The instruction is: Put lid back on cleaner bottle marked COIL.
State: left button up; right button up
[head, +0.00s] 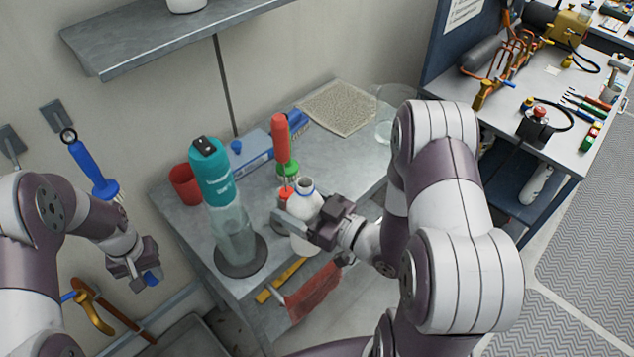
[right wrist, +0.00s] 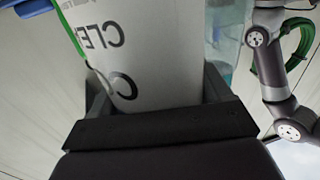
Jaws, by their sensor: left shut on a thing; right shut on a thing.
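A white bottle (head: 302,208) stands at the front edge of the grey bench. Its neck is open, with a blue ring just below the mouth. My right gripper (head: 308,226) is shut on its body. In the right wrist view the white bottle (right wrist: 140,50) fills the space between the fingers. Its dark letters, starting "CLE" with a "C" below, appear inverted; the full word is not readable. My left gripper (head: 143,272) is shut on a small blue piece (head: 153,276), which looks like a lid, left of the bench and well apart from the bottle.
A teal-topped clear bottle (head: 212,175) on a dark round base stands left of the white bottle. A red cup (head: 186,184), a red-handled tool (head: 281,138) and a blue box (head: 252,152) are close behind. A wall shelf (head: 150,38) overhangs the back.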

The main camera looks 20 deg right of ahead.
aim_at(148, 275)
jog(key=shift+n+g+y, duration=0.6)
jog(key=shift+y, duration=0.2)
jog(key=shift+s+a+f, duration=0.25)
jog(key=shift+s+a, duration=0.05)
jog(key=shift+a, duration=0.55)
jog(key=shift+s+a+f, duration=0.2)
jog(key=shift+s+a, duration=0.1)
jog(key=shift+a, duration=0.55)
jog(key=shift+s+a+f, duration=0.25)
jog(key=shift+s+a, duration=0.05)
jog(key=shift+a, duration=0.55)
jog(key=shift+d, duration=0.1)
